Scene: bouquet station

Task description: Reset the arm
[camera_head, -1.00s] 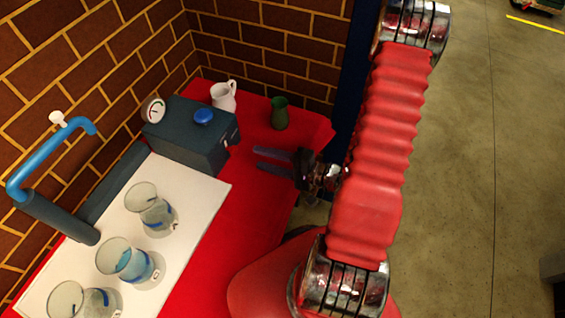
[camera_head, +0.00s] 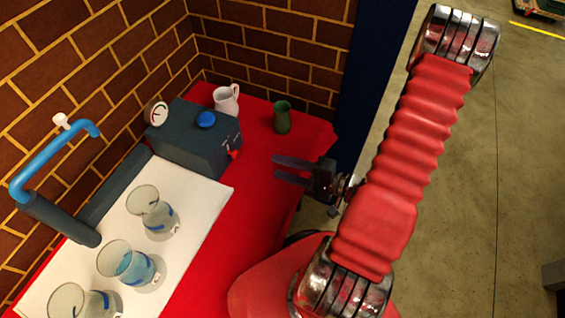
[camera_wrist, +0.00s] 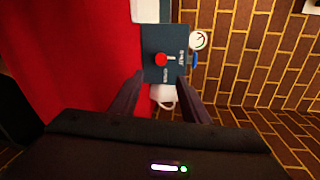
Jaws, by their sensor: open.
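My gripper (camera_head: 292,169) is open and empty in the head view. It is above the right edge of the red table (camera_head: 262,215), right of the dark grey box and apart from it. In the wrist view my gripper (camera_wrist: 160,82) shows two dark fingers spread apart. The box (camera_wrist: 152,40), with a red knob (camera_wrist: 161,59), appears beyond and between them. My red arm (camera_head: 410,150) stands raised at the right in the head view.
Three glasses (camera_head: 150,212) stand on a white mat (camera_head: 205,210) at the left. A blue tap (camera_head: 50,160) is behind them. The dark grey box (camera_head: 180,150), a white jug (camera_head: 220,105) and a green vase (camera_head: 282,122) stand near the brick wall (camera_head: 290,60). Open floor (camera_head: 500,200) lies right.

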